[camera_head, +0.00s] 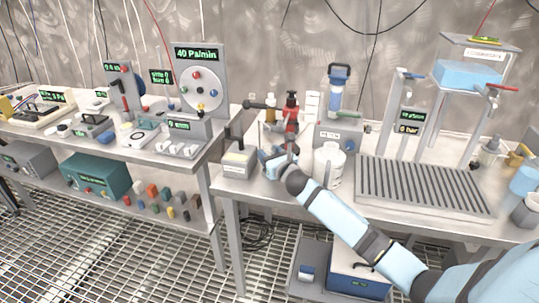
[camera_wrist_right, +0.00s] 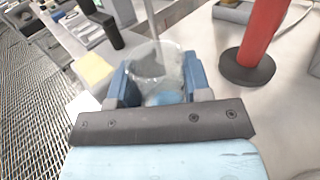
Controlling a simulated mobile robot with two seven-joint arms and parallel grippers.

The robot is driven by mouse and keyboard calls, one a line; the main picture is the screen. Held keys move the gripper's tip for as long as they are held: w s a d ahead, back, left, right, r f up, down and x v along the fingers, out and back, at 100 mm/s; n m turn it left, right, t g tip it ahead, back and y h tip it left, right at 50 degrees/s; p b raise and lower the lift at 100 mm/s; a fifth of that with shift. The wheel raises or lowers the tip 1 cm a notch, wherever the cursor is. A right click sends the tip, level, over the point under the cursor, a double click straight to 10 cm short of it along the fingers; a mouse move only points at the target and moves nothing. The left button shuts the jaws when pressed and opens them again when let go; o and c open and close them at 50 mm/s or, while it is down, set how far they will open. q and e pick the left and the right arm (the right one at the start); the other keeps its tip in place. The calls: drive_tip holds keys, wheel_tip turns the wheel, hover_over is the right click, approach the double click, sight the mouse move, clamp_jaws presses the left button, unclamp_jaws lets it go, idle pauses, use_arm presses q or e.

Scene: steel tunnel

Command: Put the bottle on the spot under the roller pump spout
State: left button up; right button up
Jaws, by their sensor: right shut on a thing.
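My right gripper (camera_head: 272,163) is low over the left front part of the right-hand table. In the wrist view its blue fingers (camera_wrist_right: 158,82) are shut on a clear, see-through vessel (camera_wrist_right: 155,62), which stands roughly upright between them. A thin grey rod rises behind or inside the vessel; I cannot tell which. I cannot tell whether the vessel's base touches the table. A white bottle (camera_head: 329,166) stands just right of the gripper. The roller pump, its spout and the spot under it cannot be told for sure. My left gripper is not in view.
A red stand (camera_head: 291,112) on a dark round base, also in the wrist view (camera_wrist_right: 262,35), is close to the gripper. A ribbed grey tray (camera_head: 425,186) fills the table to the right. A gap separates the two tables.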

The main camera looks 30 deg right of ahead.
drive_tip(key=shift+f, duration=0.2)
drive_tip(key=o, duration=1)
drive_tip(key=shift+r, duration=0.15)
drive_tip(key=shift+s, duration=0.2)
drive_tip(key=s, duration=0.7)
drive_tip(key=s+a+p, duration=0.1)
drive_tip(key=s, duration=0.3)
drive_tip(key=shift+s+r, duration=0.1)
drive_tip(key=shift+s, duration=0.2)
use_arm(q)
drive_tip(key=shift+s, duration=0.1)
